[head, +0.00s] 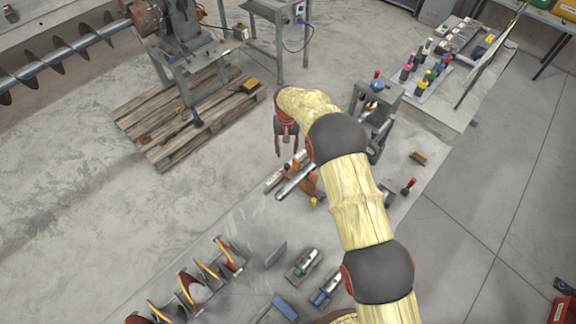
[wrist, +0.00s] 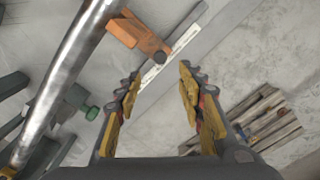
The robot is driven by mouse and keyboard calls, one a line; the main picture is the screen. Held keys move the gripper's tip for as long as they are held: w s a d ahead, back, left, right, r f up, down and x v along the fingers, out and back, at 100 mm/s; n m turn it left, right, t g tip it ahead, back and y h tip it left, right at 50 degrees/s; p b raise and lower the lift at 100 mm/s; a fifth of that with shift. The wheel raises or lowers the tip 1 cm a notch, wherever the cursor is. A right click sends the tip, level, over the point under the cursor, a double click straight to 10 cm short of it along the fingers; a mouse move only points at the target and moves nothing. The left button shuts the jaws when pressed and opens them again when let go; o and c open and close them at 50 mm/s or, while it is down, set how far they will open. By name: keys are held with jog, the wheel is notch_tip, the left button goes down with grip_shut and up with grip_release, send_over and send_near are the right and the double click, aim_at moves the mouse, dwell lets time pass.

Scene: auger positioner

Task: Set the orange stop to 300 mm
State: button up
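The orange stop (head: 308,184) is at the middle of the head view, beside metal bars on the bench. In the wrist view the orange stop (wrist: 124,30) is at the upper middle, with a dark round knob end. A pale scale strip (wrist: 182,42) with fine marks runs diagonally past it; its numbers are too small to read. My gripper (head: 286,148) hangs beyond the stop in the head view. In the wrist view my gripper (wrist: 160,80) is open and empty, its fingers apart below the stop and not touching it. My arm may hide part of the positioner.
A shiny round bar (wrist: 62,75) runs along the left of the wrist view, near a green knob (wrist: 92,113). Auger pieces (head: 190,284) and clamps (head: 303,264) lie on the near bench. A wooden pallet (head: 150,120) lies on the floor at left.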

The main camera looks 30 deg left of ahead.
aim_at(287, 165)
notch_tip(287, 165, down, 3)
jog(key=shift+f+b, duration=0.15)
jog(key=shift+b, duration=1)
notch_tip(287, 165, down, 8)
jog(key=shift+r, duration=0.25)
jog(key=shift+c, duration=1)
jog(key=c, duration=0.7)
grip_shut()
